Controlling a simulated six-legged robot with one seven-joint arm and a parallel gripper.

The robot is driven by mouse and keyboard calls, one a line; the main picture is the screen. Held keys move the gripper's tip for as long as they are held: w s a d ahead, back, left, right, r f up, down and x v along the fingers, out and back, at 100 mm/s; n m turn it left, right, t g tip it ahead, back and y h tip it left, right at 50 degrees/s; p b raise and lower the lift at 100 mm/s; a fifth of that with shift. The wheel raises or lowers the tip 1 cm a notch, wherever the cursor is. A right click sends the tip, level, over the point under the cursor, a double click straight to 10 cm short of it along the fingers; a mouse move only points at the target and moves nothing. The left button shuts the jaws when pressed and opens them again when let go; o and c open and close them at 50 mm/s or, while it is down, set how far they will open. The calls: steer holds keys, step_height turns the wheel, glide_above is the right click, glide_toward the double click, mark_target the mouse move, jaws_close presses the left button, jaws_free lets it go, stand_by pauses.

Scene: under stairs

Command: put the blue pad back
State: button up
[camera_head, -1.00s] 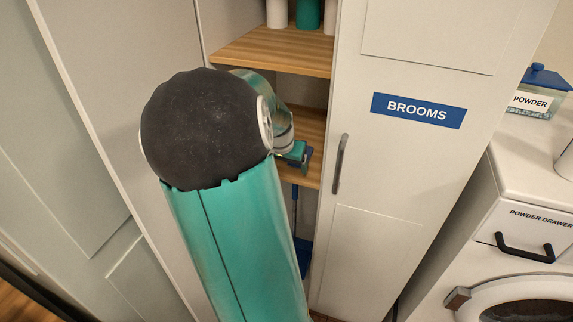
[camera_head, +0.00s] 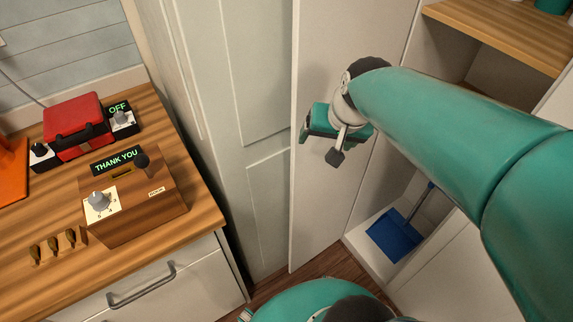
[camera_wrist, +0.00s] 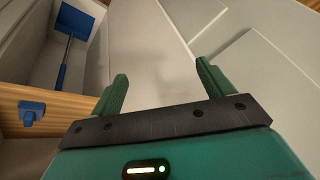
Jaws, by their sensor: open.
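My gripper (camera_head: 322,122) is in front of the pale panel left of the open cupboard in the head view. In the wrist view its two green fingers (camera_wrist: 161,80) are apart with nothing between them. A flat blue head on a long blue handle (camera_head: 395,236) lies on the cupboard floor; it also shows at the top left of the wrist view (camera_wrist: 76,22). A small blue piece (camera_wrist: 32,112) is at the wooden shelf's edge in the wrist view, apart from my fingers. I cannot tell which blue thing is the pad.
Wooden shelves (camera_head: 490,35) cross the cupboard. A worktop (camera_head: 50,208) at left carries a red case (camera_head: 75,125), a wooden box with a dial (camera_head: 135,200) and a small box reading OFF (camera_head: 122,120). Dark floor (camera_head: 320,265) shows between drawers and cupboard.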

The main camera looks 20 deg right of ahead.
steer(key=s+a+r+n, duration=0.2)
steer(key=s+a+n, duration=0.3)
steer(key=a, duration=0.6)
steer(key=shift+s+a+r+t, duration=0.3)
steer(key=shift+s+a+t, duration=0.1)
steer(key=shift+s, duration=0.4)
steer(key=shift+c, duration=0.4)
